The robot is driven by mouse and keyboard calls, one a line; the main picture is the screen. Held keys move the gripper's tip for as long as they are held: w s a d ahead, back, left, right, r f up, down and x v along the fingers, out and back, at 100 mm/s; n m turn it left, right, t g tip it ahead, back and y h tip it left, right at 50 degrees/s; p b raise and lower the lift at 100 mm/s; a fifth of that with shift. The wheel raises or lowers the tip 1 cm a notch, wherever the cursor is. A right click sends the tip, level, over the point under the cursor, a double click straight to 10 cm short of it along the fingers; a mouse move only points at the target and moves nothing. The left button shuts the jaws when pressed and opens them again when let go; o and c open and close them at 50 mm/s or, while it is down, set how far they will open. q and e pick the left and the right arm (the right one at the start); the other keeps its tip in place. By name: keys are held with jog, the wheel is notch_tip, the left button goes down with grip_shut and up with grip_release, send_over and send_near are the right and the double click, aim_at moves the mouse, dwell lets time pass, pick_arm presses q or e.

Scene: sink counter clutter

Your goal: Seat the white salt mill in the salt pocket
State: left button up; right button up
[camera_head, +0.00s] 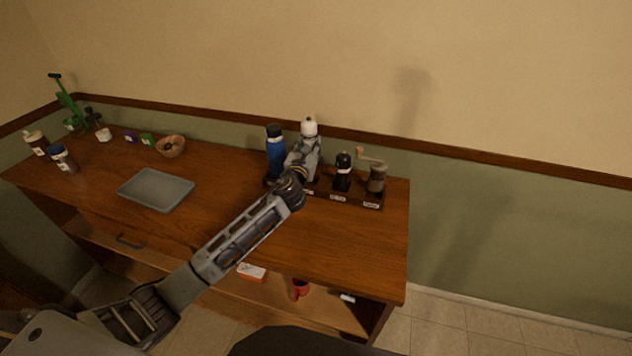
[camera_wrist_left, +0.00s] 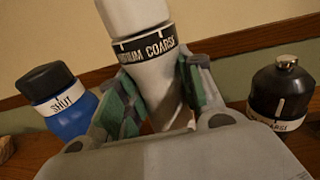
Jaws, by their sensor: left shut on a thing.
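The white salt mill (camera_head: 309,128) stands at the rack on the right part of the counter, between a blue mill and a black mill. In the left wrist view the mill (camera_wrist_left: 150,70) leans slightly and has a dark band reading "MEDIUM COARSE". My left gripper (camera_head: 306,155) is shut around its body from the front, one finger on each side. The dark wooden rack (camera_head: 355,200) has labelled pockets; my gripper and wrist hide the salt pocket and the mill's base. I cannot tell whether the base is in the pocket or above it. My right gripper is not in view.
The blue mill (camera_head: 275,153) is close left of the gripper, the black mill (camera_head: 342,178) close right, with a cranked grinder (camera_head: 376,180) beyond. A grey tray (camera_head: 155,190), a wooden bowl (camera_head: 171,146) and several jars stand left. The counter's front right is clear.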

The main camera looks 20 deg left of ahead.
pick_arm(q)
jog(key=shift+r, duration=0.1)
notch_tip(320, 180, down, 5)
jog(key=shift+f+b, duration=0.15)
jog(key=shift+b, duration=0.5)
jog(key=shift+f, duration=0.45)
jog(key=shift+f+b, duration=0.75)
jog(key=shift+f, duration=1.25)
jog(key=o, duration=1.1)
jog(key=shift+o, duration=0.4)
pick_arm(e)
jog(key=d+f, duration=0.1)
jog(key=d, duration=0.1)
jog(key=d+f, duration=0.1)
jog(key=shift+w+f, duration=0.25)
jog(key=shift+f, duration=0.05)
